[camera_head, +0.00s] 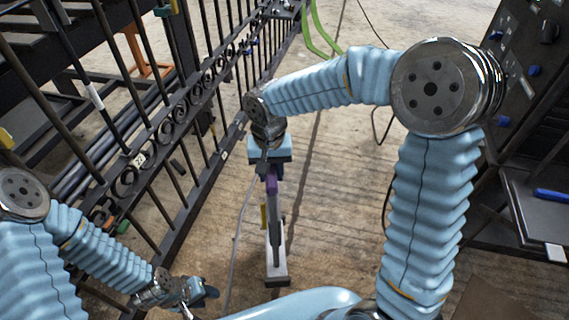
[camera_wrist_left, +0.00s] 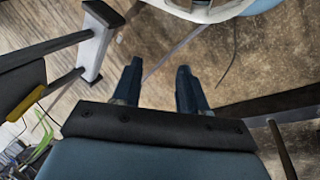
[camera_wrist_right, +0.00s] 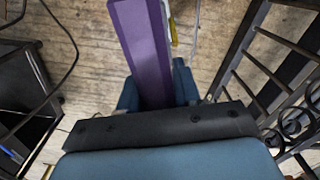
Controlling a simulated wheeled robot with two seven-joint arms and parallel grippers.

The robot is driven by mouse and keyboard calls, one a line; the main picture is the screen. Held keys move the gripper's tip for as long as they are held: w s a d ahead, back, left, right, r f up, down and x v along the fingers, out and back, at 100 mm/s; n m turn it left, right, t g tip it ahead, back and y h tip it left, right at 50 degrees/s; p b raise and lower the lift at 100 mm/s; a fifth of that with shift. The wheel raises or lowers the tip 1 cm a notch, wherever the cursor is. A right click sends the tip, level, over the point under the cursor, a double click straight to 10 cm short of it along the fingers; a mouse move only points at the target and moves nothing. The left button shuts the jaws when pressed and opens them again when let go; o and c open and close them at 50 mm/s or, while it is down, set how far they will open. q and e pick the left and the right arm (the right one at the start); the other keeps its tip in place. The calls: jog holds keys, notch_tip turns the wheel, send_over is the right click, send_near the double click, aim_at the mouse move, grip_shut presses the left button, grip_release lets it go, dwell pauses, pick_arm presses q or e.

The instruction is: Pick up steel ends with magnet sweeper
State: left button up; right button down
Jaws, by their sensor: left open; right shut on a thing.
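The magnet sweeper has a purple handle (camera_wrist_right: 143,45) and a long shaft with a yellow part. In the head view its pale, dark-ended foot (camera_head: 277,268) is low, at or near the floor; contact is unclear. My right gripper (camera_head: 271,172) is shut on the purple handle, which runs between its fingers in the right wrist view (camera_wrist_right: 157,90). The foot also shows in the left wrist view (camera_wrist_left: 96,52). My left gripper (camera_head: 211,292) is open and empty, left of the foot; its fingers are apart in the left wrist view (camera_wrist_left: 157,72). I cannot make out any steel ends on the floor.
A black scroll gate (camera_head: 190,100) stands along the left, with scroll rings and bars. A dark panel with blue knobs (camera_head: 530,70) and a dark shelf (camera_head: 540,205) stand at the right. A thin cable (camera_head: 238,215) lies beside the sweeper. The floor (camera_head: 335,210) right of the sweeper is clear.

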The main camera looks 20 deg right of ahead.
jog(key=f+b, duration=0.3)
jog(key=f, duration=0.2)
jog(key=f+b, duration=0.2)
jog(key=shift+s+a+f+b, duration=0.15)
jog(key=shift+a+f+b, duration=0.2)
jog(key=shift+a, duration=0.05)
pick_arm(q)
notch_tip(320, 180, down, 6)
jog(key=a, duration=0.2)
jog(key=shift+w+r, duration=0.2)
jog(key=shift+w, duration=0.1)
jog(key=shift+r, duration=0.15)
pick_arm(e)
jog(key=shift+r, duration=0.15)
pick_arm(q)
notch_tip(320, 180, up, 5)
jog(key=p, duration=0.5)
pick_arm(e)
notch_tip(320, 180, up, 7)
